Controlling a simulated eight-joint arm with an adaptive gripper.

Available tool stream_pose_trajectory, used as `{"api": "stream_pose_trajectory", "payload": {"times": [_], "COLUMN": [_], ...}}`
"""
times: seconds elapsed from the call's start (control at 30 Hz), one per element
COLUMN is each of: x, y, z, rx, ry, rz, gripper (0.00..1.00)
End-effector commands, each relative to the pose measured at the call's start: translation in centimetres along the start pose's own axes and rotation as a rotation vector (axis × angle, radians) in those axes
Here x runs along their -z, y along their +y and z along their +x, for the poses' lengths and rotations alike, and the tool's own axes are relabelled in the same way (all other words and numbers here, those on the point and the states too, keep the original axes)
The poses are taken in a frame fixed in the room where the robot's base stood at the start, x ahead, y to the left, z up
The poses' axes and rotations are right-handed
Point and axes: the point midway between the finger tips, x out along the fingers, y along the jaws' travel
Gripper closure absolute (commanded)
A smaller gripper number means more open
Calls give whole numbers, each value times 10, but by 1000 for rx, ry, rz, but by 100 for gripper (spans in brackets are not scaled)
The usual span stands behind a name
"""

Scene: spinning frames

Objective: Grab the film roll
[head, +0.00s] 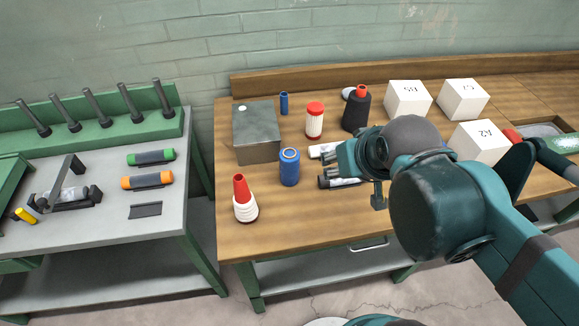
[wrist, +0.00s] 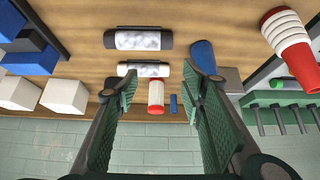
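Two pale, marbled rolls lie on the wooden bench; I cannot tell which is the film roll. The nearer, dark-ended roll (head: 338,181) also shows at the top of the wrist view (wrist: 138,39). The farther roll (head: 322,150), with a white left end in the head view, shows just below it in the wrist view (wrist: 143,68). My gripper (wrist: 163,82) is open and empty, its green fingers wide apart. In the head view my gripper (head: 358,172) is over the bench beside the rolls and hides their right parts.
A blue canister (head: 289,167) and a red-tipped white cone (head: 244,199) stand left of the rolls. A grey metal box (head: 257,133), a red-capped white bottle (head: 314,121) and a black bottle (head: 356,110) stand behind. White boxes (head: 408,100) are at the right.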

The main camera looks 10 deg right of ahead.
Motion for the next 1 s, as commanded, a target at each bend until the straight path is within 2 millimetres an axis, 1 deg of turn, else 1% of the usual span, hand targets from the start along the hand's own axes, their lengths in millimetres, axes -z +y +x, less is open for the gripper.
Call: {"api": "stream_pose_trajectory", "payload": {"times": [0.3, 0.33, 0.4, 0.43, 0.77, 1.0], "x": [0, 0, 0, 0, 0, 7], "y": [0, 0, 0, 0, 0, -3], "z": [0, 0, 0, 0, 0, 0], "rx": [0, 0, 0, 0, 0, 5], "ry": [0, 0, 0, 0, -1, -19], "rz": [0, 0, 0, 0, -2, -58], "gripper": [60, 59, 49, 47, 47, 47]}}
